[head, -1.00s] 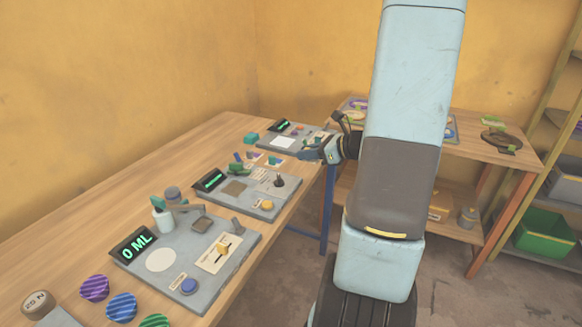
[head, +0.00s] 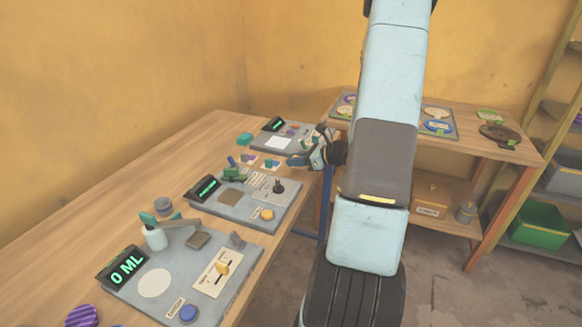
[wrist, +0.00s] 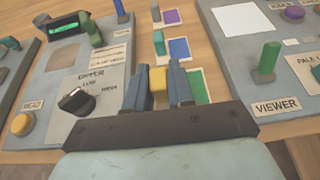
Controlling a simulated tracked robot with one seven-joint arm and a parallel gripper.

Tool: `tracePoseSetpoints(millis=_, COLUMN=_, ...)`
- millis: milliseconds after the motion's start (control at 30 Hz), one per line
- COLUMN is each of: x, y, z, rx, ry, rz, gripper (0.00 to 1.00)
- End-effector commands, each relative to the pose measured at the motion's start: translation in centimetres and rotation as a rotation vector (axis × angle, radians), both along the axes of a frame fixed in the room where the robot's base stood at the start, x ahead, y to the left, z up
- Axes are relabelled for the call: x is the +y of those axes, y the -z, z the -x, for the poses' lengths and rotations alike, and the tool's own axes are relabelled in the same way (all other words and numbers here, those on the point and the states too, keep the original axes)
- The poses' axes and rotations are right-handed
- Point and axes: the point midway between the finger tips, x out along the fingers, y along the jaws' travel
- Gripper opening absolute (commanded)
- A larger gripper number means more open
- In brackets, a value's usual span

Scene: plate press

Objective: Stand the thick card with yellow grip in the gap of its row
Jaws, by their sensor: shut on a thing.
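In the wrist view, my gripper (wrist: 165,82) has its two blue-grey fingers close around a yellow grip (wrist: 160,84). The card below that grip is mostly hidden by the fingers. Just ahead is a row of pale-edged places with a purple (wrist: 171,17), a blue (wrist: 179,48) and a green (wrist: 197,86) patch. Small upright pieces stand beside the purple and blue patches. The green patch lies right beside my fingers, partly covered. In the head view, my gripper (head: 298,159) is over the table's right edge, near the row. I cannot tell whether the card touches the table.
A dimmer panel (wrist: 91,75) stands left of the row, with a black knob and a yellow button (wrist: 22,124). A viewer panel (wrist: 240,62) with a green upright lever (wrist: 267,62) is close on the right. The wooden table (head: 110,215) is bare along the wall.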

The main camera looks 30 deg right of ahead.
Motion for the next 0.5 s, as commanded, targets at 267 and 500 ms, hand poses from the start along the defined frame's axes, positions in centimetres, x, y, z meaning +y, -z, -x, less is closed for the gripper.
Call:
tracePoseSetpoints(millis=267, x=0.2, y=2.1, z=-0.4, rx=0.002, ry=-0.007, rz=-0.002, gripper=0.00)
tracePoseSetpoints(millis=500, x=0.4, y=3.7, z=-0.4, rx=-0.001, ry=-0.011, rz=0.000, gripper=0.00)
